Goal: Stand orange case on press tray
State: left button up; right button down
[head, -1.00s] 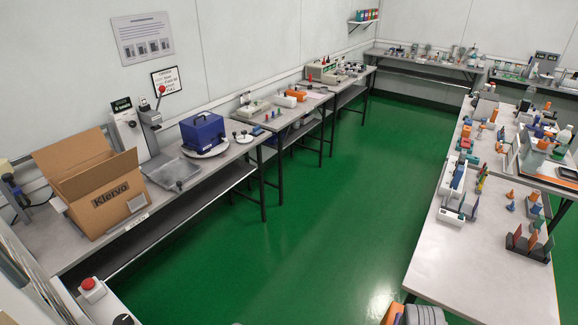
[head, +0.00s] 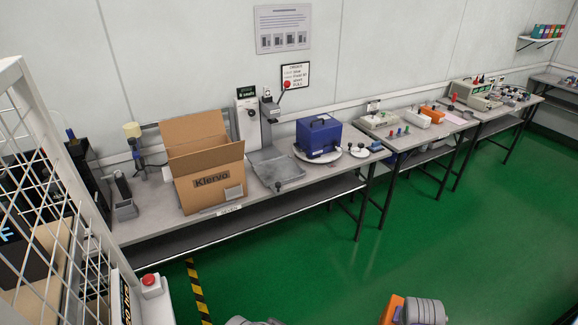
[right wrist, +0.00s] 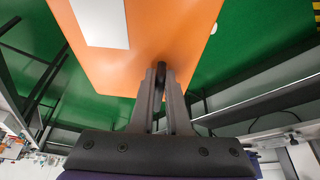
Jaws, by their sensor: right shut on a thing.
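The orange case (right wrist: 125,60), with a white label, fills the upper middle of the right wrist view. My right gripper (right wrist: 162,72) is shut on its near edge. In the head view an orange patch shows beside my grey right arm at the bottom edge; I cannot tell whether it is the case. The press tray (head: 272,172) is a shallow grey tray on the wall bench, at the foot of the press (head: 268,110). It looks empty and lies well away from my right arm. My left gripper is not in view.
An open cardboard box (head: 211,192) stands left of the tray. A blue case (head: 319,136) sits on a round plate to its right. A white mesh panel (head: 50,170) stands at the far left. The green floor (head: 330,270) before the bench is clear.

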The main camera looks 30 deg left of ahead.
aim_at(276, 170)
jog(key=i+u, duration=0.4)
jog(key=i+l+u, duration=0.1)
jog(key=u, duration=0.3)
jog(key=i+l+u, duration=0.25)
jog(key=i+u, duration=0.15)
jog(key=i+l+u, duration=0.25)
jog(key=u, duration=0.15)
